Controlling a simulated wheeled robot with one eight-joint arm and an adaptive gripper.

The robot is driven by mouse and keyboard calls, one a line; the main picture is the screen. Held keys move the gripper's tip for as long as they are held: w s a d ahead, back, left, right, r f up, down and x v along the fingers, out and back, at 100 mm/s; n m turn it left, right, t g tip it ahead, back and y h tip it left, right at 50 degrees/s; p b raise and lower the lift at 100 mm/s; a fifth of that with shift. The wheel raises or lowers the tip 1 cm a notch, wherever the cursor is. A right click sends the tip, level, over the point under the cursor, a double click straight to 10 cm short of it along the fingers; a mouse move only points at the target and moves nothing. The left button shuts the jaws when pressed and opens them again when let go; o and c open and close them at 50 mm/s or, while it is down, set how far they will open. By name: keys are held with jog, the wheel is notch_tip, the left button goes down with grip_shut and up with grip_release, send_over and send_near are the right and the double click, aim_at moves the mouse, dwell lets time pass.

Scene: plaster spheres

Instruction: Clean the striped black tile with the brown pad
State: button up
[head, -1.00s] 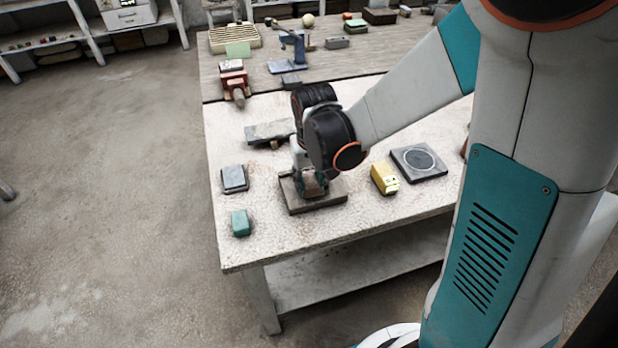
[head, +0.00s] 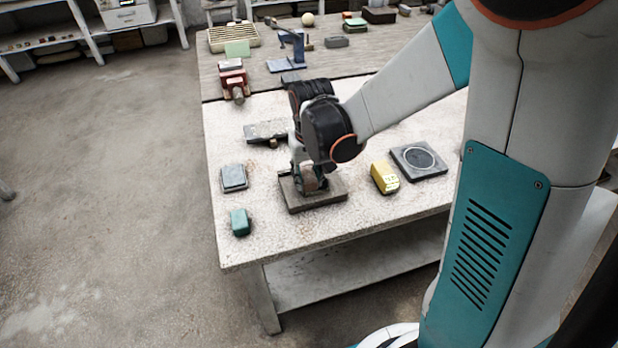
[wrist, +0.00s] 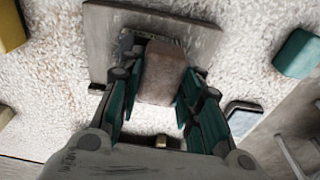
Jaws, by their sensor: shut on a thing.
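A dark grey-brown square tile (head: 328,196) lies flat near the front of the pale table; it also shows in the wrist view (wrist: 203,38). A darker patch marks part of its face beside the pad; stripes are too small to tell for sure. My gripper (head: 312,190) points down over the tile. In the wrist view my gripper (wrist: 160,98) has its teal fingers on both sides of a brown pad (wrist: 164,72) and is shut on it. The pad is over the tile; whether it touches the face I cannot tell. The gripper hides part of the tile in the head view.
A yellow block (head: 384,177) stands close right of the tile, and a slab with a ring (head: 418,160) lies beyond it. A small grey tile (head: 233,178) and a teal block (head: 240,222) are at the left. A grey slab (head: 266,131) lies behind my gripper.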

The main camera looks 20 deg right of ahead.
jog(key=shift+w, duration=0.55)
jog(key=shift+s, duration=0.15)
jog(key=shift+s+f, duration=0.15)
jog(key=shift+s, duration=1.6)
jog(key=shift+w, duration=1.9)
jog(key=shift+s+r, duration=0.1)
jog(key=shift+r, duration=0.1)
jog(key=shift+s+r+p, duration=0.35)
jog(key=shift+s+r, duration=0.35)
jog(key=shift+s, duration=0.15)
